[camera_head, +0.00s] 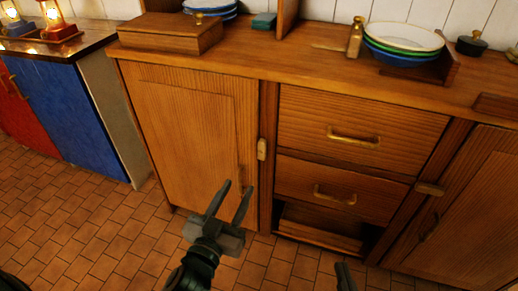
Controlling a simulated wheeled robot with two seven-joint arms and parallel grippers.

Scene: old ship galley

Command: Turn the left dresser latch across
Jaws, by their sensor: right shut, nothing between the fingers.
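The left dresser latch (262,149) is a small pale turn-piece on the post between the left cupboard door (190,120) and the drawers. It stands upright, along the post. The left door looks closed. My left gripper (238,185) is open and empty, its two dark fingers pointing up in front of the door's lower right part. Its fingertips appear below and a little left of the latch, apart from it. My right gripper (345,268) is shut; only its tip shows at the bottom edge, in front of the dresser's lower middle.
A right latch (429,189) lies crosswise beside the right door (465,215). Two drawers with brass handles are shut above an open, dark bottom compartment (318,232). Tiled floor lies clear in front.

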